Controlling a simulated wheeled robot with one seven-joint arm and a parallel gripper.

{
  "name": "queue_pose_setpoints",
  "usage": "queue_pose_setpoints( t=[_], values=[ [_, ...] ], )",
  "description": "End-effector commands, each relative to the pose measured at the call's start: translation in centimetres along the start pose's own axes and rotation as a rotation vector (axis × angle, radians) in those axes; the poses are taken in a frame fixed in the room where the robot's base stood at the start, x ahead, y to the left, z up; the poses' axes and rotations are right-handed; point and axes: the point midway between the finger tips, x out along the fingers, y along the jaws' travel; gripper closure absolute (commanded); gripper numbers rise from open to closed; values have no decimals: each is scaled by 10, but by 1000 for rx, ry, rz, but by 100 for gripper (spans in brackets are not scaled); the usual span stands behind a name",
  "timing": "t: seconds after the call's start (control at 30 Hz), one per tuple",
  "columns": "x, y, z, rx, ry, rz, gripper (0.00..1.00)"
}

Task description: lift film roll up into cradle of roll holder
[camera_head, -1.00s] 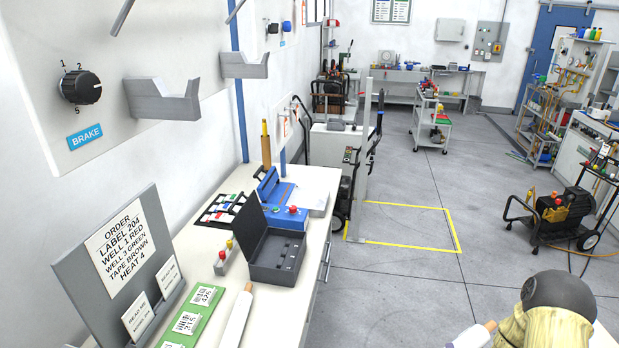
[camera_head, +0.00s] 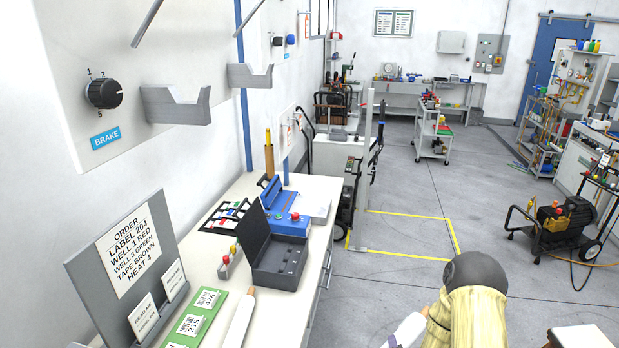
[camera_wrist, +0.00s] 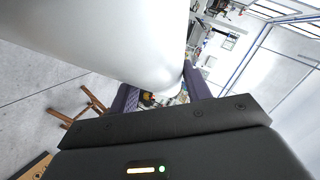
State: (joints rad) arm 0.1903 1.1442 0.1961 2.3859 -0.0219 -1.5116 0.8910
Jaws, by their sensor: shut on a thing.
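The film roll (camera_wrist: 130,40) is a large, smooth white cylinder filling the upper left of the wrist view. My gripper (camera_wrist: 160,92) is shut on it, with purplish fingers partly hidden behind it. The roll holder has two grey, notched cradle brackets on the wall panel, a near one (camera_head: 175,107) and a far one (camera_head: 250,78). Both cradles look empty, and the roll is well apart from them, lower and to the right.
A brake knob (camera_head: 103,94) sits left of the near bracket, and thin rods (camera_head: 148,22) project above. The bench (camera_head: 215,268) below carries an order stand (camera_head: 125,260), a black open case (camera_head: 275,255), a green label board (camera_head: 197,320) and another white roll (camera_head: 238,320).

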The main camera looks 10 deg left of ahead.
Motion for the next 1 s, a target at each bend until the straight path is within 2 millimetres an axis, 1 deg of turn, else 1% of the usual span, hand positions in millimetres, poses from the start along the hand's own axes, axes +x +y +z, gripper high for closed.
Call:
queue_pose_setpoints(
  t=[0.27, 0.37, 0.47, 0.57, 0.6, 0.67, 0.73, 0.87, 0.9, 0.97, 1.0],
  values=[
    [1, -2, -1, 1, 2, -4, 97],
    [9, -8, -1, 9, 5, -13, 97],
    [26, -26, -3, 27, 8, -34, 97],
    [50, -54, -6, 55, 13, -63, 97],
    [60, -68, -9, 68, 13, -76, 97],
    [74, -92, -12, 88, 13, -98, 97],
    [88, -121, -18, 111, 12, -123, 97],
    [106, -176, -29, 151, 1, -168, 97],
    [110, -194, -33, 162, -4, -182, 97],
    [114, -221, -39, 178, -12, -206, 97],
    [115, -240, -42, 189, -18, -222, 97]
  ],
)
